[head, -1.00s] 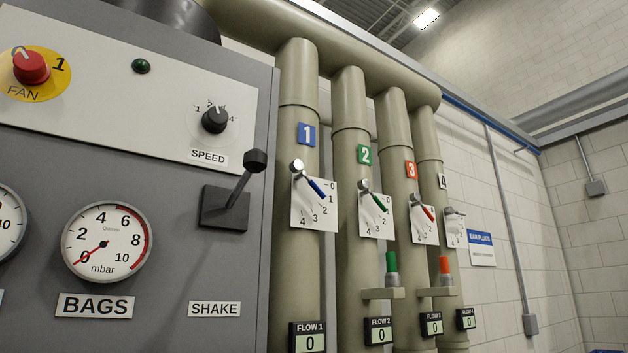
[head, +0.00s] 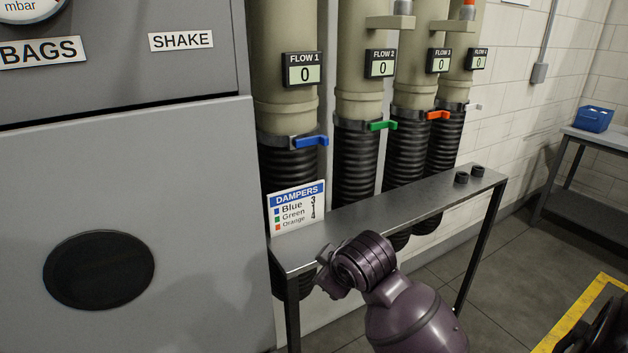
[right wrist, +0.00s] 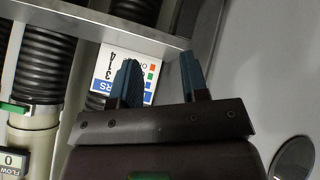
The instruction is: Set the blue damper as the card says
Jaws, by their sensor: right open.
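The white card headed DAMPERS (head: 297,208) leans at the left end of a metal shelf. It reads Blue 3, Green 1, Orange 4. The card (right wrist: 127,66) also shows in the right wrist view, turned and partly hidden by a finger. The blue-handled damper on pipe 1 is above the head view now. A second earlier its handle lay slanted down-right across its dial, near 1 to 2. My right gripper (right wrist: 160,75) is open and empty, pointing towards the card. My left gripper is not in view.
The metal shelf (head: 400,212) stands before the hoses. A blue clamp handle (head: 312,141) sticks out below pipe 1, with green (head: 380,125) and orange (head: 438,115) ones beyond. FLOW 1 (head: 304,69) reads 0. The grey cabinet (head: 150,170) fills the left.

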